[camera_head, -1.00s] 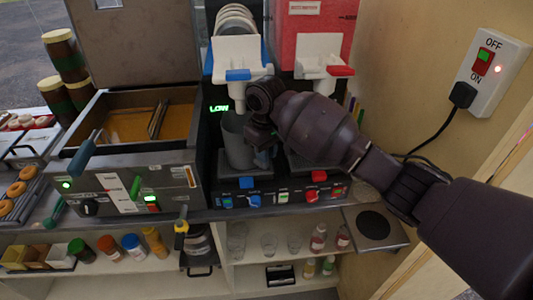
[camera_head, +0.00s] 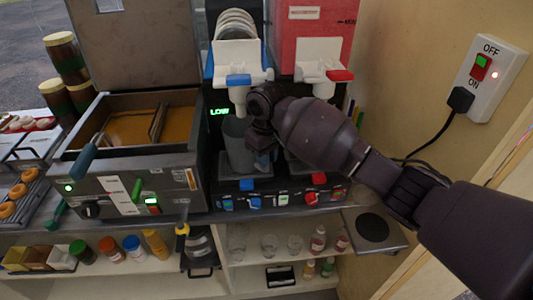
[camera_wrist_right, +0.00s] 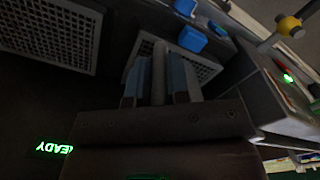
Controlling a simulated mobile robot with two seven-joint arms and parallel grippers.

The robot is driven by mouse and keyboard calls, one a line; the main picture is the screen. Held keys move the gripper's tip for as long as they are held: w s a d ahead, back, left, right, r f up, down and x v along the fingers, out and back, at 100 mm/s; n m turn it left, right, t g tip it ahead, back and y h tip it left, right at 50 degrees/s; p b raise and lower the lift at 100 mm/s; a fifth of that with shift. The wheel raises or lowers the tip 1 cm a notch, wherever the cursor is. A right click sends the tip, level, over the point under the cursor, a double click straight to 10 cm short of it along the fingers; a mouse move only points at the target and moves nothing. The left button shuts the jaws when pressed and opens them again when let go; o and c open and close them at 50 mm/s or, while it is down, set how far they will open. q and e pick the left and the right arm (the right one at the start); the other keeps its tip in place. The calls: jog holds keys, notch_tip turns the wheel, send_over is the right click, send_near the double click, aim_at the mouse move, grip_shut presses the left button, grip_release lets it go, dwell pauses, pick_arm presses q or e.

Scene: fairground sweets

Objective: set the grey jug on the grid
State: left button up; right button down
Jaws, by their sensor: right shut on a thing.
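The grey jug (camera_head: 236,146) stands upright under the white spout with the blue lever, at the left side of the dispenser. My right gripper (camera_head: 262,143) is shut on its handle from the right. In the right wrist view, the grey handle (camera_wrist_right: 158,72) shows between the two blue-grey fingers. The grid (camera_wrist_right: 203,70) lies beyond the fingers in that view. In the head view, the grid's tray (camera_head: 248,184) is just below the jug. I cannot tell whether the jug's base touches it. My left gripper is not in view.
A second grid (camera_wrist_right: 55,35) lies beside the first, under the red-lever spout (camera_head: 318,62). The fryer (camera_head: 125,185) stands close on the left. Knobs (camera_head: 254,201) line the dispenser's front. A wall with a switch (camera_head: 484,78) bounds the right.

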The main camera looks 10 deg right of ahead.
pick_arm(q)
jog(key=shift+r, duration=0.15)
pick_arm(e)
jog(key=c, duration=1)
grip_release()
jog(key=shift+f, duration=0.1)
